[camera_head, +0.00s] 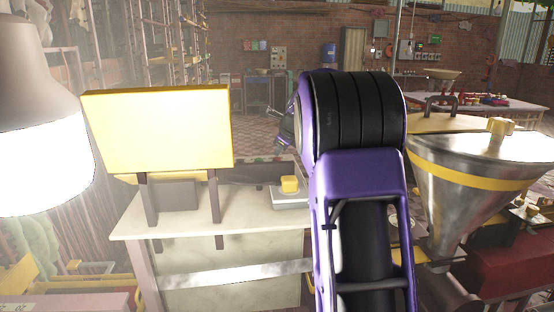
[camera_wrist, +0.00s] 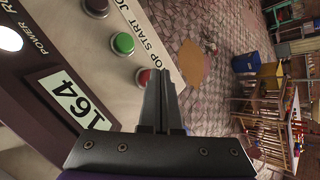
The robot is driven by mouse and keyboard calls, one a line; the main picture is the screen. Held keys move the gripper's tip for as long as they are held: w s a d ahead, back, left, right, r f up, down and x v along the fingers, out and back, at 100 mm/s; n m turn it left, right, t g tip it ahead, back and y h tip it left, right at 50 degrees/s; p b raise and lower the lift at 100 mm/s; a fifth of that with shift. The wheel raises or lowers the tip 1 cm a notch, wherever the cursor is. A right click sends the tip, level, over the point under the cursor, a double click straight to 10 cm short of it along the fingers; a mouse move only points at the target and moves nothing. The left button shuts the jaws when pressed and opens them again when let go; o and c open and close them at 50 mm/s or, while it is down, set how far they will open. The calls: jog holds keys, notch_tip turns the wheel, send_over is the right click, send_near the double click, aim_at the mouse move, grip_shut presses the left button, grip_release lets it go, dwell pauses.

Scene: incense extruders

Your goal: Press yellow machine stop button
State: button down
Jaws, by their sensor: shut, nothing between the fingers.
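In the wrist view a cream control panel (camera_wrist: 180,45) carries a red button (camera_wrist: 144,76) by lettering that ends in "OP", partly hidden by my fingers. A green button (camera_wrist: 123,43) by "START" and a dark red button (camera_wrist: 97,7) by "JO" sit in the same row. My gripper (camera_wrist: 164,74) is shut and empty, its tips just right of the red button. I cannot tell whether they touch it. In the head view my arm hides the gripper and the panel. A metal hopper with a yellow band (camera_head: 470,178) stands right of my arm.
A lit white power lamp (camera_wrist: 10,39) and a "164" label (camera_wrist: 72,97) are on the panel's machine. In the head view a yellow board (camera_head: 157,130) stands on a pale-topped cabinet (camera_head: 150,222) at left. A lamp (camera_head: 40,100) is close at far left.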

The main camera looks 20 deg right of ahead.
jog(key=shift+f, duration=0.55)
dwell(0.4)
dwell(0.4)
jog(key=shift+r+p, duration=0.85)
jog(key=shift+r, duration=0.1)
notch_tip(320, 180, up, 5)
jog(key=p, duration=0.5)
dwell(0.4)
